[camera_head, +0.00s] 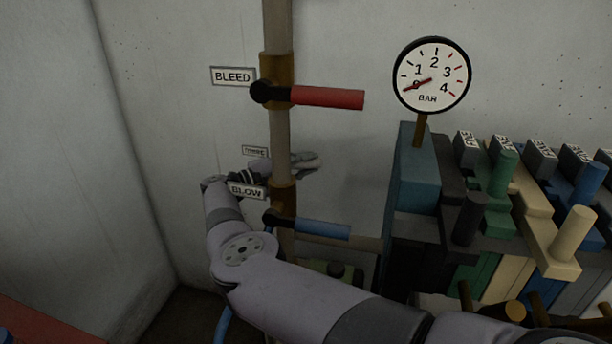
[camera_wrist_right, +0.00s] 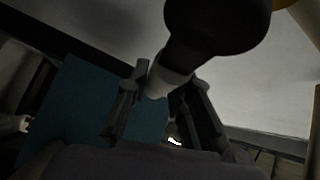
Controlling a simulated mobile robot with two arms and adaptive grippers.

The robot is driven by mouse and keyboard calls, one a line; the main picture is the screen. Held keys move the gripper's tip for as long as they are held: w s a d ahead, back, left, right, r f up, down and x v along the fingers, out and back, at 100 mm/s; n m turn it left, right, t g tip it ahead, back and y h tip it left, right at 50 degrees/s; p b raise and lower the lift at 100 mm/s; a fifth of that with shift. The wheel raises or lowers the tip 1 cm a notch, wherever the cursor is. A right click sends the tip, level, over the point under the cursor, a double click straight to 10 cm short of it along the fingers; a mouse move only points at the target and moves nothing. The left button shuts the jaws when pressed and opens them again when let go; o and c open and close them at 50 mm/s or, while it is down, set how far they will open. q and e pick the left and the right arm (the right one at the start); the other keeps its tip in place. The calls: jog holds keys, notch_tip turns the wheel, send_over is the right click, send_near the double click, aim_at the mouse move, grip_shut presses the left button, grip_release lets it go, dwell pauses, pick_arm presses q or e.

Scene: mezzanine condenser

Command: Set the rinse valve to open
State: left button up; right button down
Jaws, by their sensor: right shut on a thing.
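A vertical pipe (camera_head: 281,118) carries several lever valves. A small label (camera_head: 254,151), too small to read surely, sits beside the middle one, between BLEED and BLOW. My right gripper (camera_head: 307,163) is at this middle valve, its fingers to the right of the pipe. In the right wrist view, the gripper (camera_wrist_right: 164,84) is shut on a white lever handle (camera_wrist_right: 172,80), which runs from a black hub (camera_wrist_right: 215,25). The wrist and pipe hide most of this valve in the head view, so its exact angle is unclear. My left gripper is out of view.
The red BLEED lever (camera_head: 327,98) above and blue BLOW lever (camera_head: 322,229) below both point right, close to the gripper. A pressure gauge (camera_head: 432,75) stands on a blue block (camera_head: 414,168). A bank of coloured levers (camera_head: 500,174) fills the right.

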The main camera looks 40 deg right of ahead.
jog(key=c, duration=1.4)
grip_release()
jog(key=shift+r, duration=0.1)
notch_tip(320, 180, up, 10)
jog(key=shift+r, duration=0.1)
